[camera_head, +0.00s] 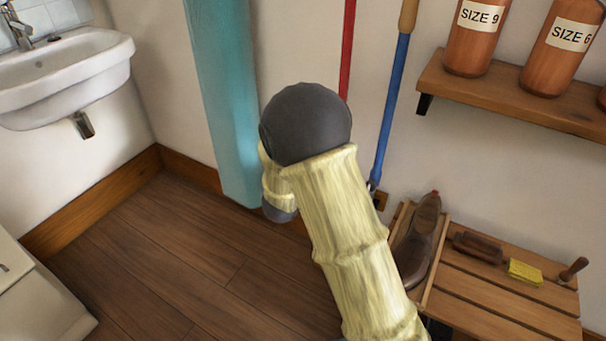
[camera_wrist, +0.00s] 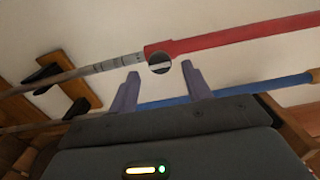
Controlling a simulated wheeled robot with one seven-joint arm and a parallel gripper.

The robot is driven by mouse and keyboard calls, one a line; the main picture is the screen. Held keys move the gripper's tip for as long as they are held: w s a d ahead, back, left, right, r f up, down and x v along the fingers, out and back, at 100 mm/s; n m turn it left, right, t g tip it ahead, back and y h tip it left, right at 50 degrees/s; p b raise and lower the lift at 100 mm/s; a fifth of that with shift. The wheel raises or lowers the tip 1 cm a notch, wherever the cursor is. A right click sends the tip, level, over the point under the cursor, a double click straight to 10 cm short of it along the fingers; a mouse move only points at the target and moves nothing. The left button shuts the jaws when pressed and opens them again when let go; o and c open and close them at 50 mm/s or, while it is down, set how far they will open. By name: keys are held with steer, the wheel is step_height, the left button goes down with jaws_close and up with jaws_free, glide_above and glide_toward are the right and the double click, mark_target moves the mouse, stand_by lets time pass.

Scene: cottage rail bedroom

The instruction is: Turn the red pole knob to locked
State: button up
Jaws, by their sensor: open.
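The red pole (camera_head: 347,48) stands against the wall in the head view, and its lower part is hidden behind my arm. In the wrist view the red pole (camera_wrist: 230,38) crosses the top of the picture and joins a grey, marked section (camera_wrist: 110,64). A round dark knob (camera_wrist: 160,63) with a pale bar across its face sits at that joint. My gripper (camera_wrist: 158,82) is open and empty. Its two fingers point towards the pole, one on each side of the knob in the picture. I cannot tell the remaining gap. My gripper is hidden in the head view.
A blue pole (camera_head: 391,110) stands close to the right of the red one. A teal post (camera_head: 222,100) is to the left. A slatted wooden bench (camera_head: 490,300) with a shoe (camera_head: 418,240) and a shelf (camera_head: 510,95) with bottles are at right.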

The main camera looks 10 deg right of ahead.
steer(key=p+v, duration=0.2)
steer(key=v, duration=1.3)
steer(key=shift+p, duration=0.3)
steer(key=shift+s+r, duration=0.1)
steer(key=w+d+n+g+y+p, duration=0.1)
steer(key=w+n+g+y, duration=0.1)
steer(key=w+n+y, duration=0.3)
steer(key=s+d+n+g+y+p, duration=0.25)
steer(key=s+d+n+g, duration=0.25)
steer(key=s+n, duration=0.45)
steer(key=s+d+n+g+y+p, duration=0.1)
steer(key=s+d+n+g+y, duration=0.2)
steer(key=s+d+n+g, duration=0.5)
step_height(320, 180, up, 39)
steer(key=a+n+t+p, duration=0.2)
steer(key=n+t+p, duration=0.1)
steer(key=p, duration=3.4)
steer(key=shift+s+a, duration=0.25)
steer(key=shift+s, duration=0.05)
